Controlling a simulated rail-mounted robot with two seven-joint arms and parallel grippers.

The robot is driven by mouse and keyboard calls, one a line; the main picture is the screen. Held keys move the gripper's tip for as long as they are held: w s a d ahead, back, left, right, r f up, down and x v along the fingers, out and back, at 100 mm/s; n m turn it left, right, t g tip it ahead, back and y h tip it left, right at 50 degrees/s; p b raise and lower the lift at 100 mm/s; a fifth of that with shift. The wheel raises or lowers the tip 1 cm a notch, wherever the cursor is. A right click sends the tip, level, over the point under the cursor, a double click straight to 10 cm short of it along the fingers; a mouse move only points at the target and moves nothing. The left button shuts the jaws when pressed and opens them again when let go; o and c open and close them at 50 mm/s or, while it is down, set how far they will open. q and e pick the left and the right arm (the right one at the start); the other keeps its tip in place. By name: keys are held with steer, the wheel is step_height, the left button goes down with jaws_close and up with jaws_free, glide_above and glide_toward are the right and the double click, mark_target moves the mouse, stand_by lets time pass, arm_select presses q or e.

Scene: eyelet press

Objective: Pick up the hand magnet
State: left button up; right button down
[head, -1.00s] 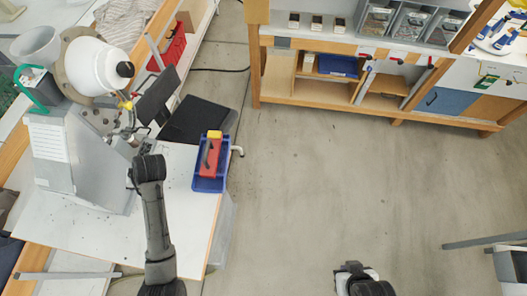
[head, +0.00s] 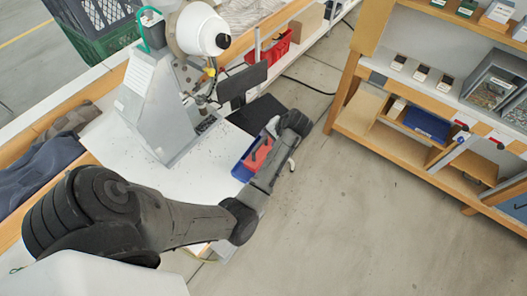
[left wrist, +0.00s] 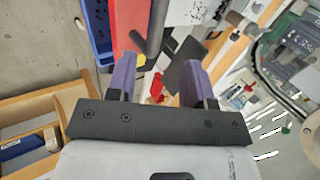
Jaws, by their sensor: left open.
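The hand magnet is a red block with a dark handle; in the head view the magnet (head: 261,150) sits in a blue tray (head: 243,172) at the table's right edge. My left arm partly covers both. My left gripper (head: 292,123) is beside and above the tray, its fingers not clear there. In the left wrist view the purple fingers of the left gripper (left wrist: 159,72) are apart with nothing held. The red magnet (left wrist: 128,25) and its dark handle show just beyond the fingertips, with the blue tray (left wrist: 98,35) at left. My right gripper is out of view.
A grey press with a white round housing (head: 202,30) stands on the white table (head: 150,178) left of the tray. A dark panel (head: 242,84) is behind the tray. A wooden shelf unit (head: 380,140) stands right, with open floor between.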

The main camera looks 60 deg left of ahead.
mark_target(262, 141)
arm_select(q)
steer(key=shift+w+x, duration=0.15)
steer(key=shift+x, duration=1.9)
steer(key=shift+w+x, duration=0.1)
steer(key=shift+x, duration=1.95)
steer(key=shift+d+f, duration=0.15)
steer(key=shift+c, duration=0.2)
jaws_close()
